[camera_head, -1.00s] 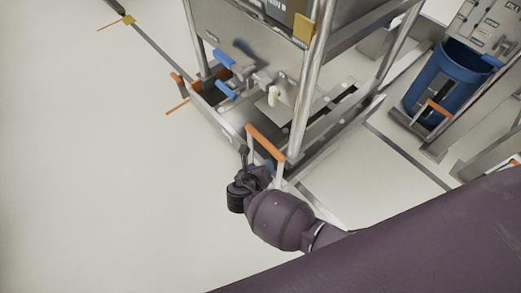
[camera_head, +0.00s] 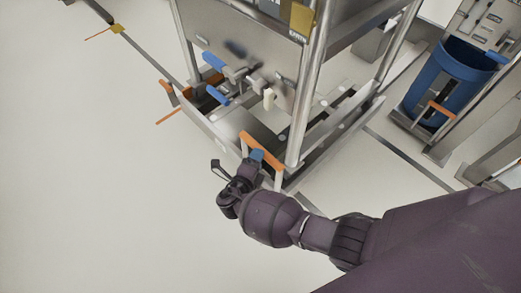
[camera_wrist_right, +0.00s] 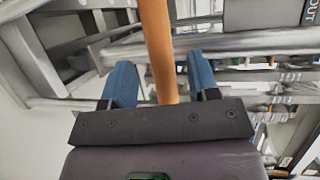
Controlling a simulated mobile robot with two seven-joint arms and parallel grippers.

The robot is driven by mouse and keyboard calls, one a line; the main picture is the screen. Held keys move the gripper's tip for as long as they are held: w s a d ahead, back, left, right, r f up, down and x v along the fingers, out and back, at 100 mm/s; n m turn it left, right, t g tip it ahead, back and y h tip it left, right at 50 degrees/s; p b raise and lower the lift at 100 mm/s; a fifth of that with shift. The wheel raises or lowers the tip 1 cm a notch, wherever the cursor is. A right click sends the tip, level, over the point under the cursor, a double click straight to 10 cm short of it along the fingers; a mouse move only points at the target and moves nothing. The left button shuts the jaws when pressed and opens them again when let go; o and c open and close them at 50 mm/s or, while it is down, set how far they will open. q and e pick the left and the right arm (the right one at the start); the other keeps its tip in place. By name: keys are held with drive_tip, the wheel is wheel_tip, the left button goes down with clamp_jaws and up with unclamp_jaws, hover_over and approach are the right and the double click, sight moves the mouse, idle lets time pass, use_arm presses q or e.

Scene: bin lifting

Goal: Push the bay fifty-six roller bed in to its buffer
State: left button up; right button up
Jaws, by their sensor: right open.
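The roller bed (camera_head: 207,124) is a low grey frame on the floor, partly inside the steel stand. An orange handle (camera_head: 273,159) on pale posts stands at its near right corner. My right gripper (camera_head: 257,155), with blue fingers, is at this handle. In the right wrist view, the orange bar (camera_wrist_right: 159,50) runs between the two open blue fingers (camera_wrist_right: 161,80), with a gap on each side. I cannot tell whether the fingers touch it. A second orange handle (camera_head: 168,87) shows at the far left end. My left gripper is not in view.
A steel stand (camera_head: 313,90) with blue-handled valves (camera_head: 214,62) rises over the bed. A blue drum (camera_head: 447,80) stands at the right, with another orange handle (camera_head: 437,108) in front. The pale floor (camera_head: 80,160) at the left is clear.

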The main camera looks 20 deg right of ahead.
drive_tip(key=x, duration=0.2)
drive_tip(key=b+x, duration=0.1)
drive_tip(key=shift+w+d+f, duration=0.15)
drive_tip(key=shift+d+f, duration=0.05)
drive_tip(key=shift+f, duration=0.1)
drive_tip(key=shift+w+d+r, duration=0.15)
drive_tip(key=shift+w+d, duration=0.2)
drive_tip(key=shift+w, duration=0.05)
clamp_jaws()
